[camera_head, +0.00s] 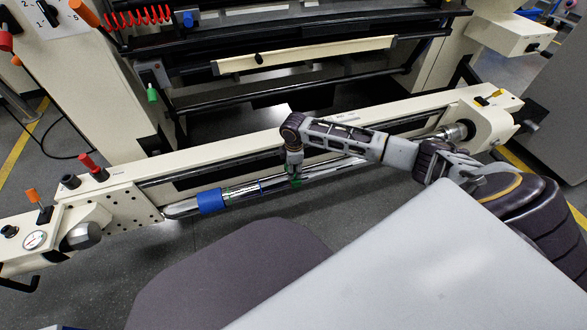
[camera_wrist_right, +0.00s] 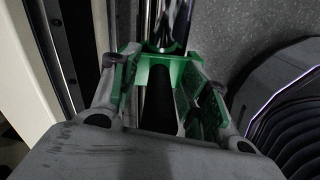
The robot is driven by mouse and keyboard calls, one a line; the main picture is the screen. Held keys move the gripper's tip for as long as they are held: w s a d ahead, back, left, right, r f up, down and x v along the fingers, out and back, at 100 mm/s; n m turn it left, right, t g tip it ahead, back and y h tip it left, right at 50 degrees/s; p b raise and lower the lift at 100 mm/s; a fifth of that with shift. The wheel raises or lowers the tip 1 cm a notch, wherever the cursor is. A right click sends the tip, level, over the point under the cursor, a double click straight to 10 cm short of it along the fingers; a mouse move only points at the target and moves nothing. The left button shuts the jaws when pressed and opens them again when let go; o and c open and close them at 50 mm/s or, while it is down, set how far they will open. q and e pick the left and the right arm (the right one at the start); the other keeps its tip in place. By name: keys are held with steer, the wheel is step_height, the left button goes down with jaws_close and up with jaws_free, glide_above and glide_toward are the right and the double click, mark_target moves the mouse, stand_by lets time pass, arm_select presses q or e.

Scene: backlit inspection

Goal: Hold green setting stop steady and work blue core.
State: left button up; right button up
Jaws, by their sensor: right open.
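The blue core (camera_head: 211,200) is a short blue sleeve around the same shaft, farther left and apart from the stop. My right gripper (camera_head: 294,174) points down at the stop. In the right wrist view, the open fingers of my right gripper (camera_wrist_right: 161,75) stand on either side of the green stop (camera_wrist_right: 160,66), with dark space between them. Whether either finger touches it I cannot tell. My left gripper is not in view.
A cream machine beam (camera_head: 225,152) runs behind the shaft. Red-handled (camera_head: 92,166) and orange-handled (camera_head: 37,201) levers and a pressure gauge (camera_head: 35,240) are at its left end. A chuck (camera_head: 455,132) holds the shaft's right end. The floor below the blue core looks clear.

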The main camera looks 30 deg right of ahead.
jaws_close()
stand_by(1.1)
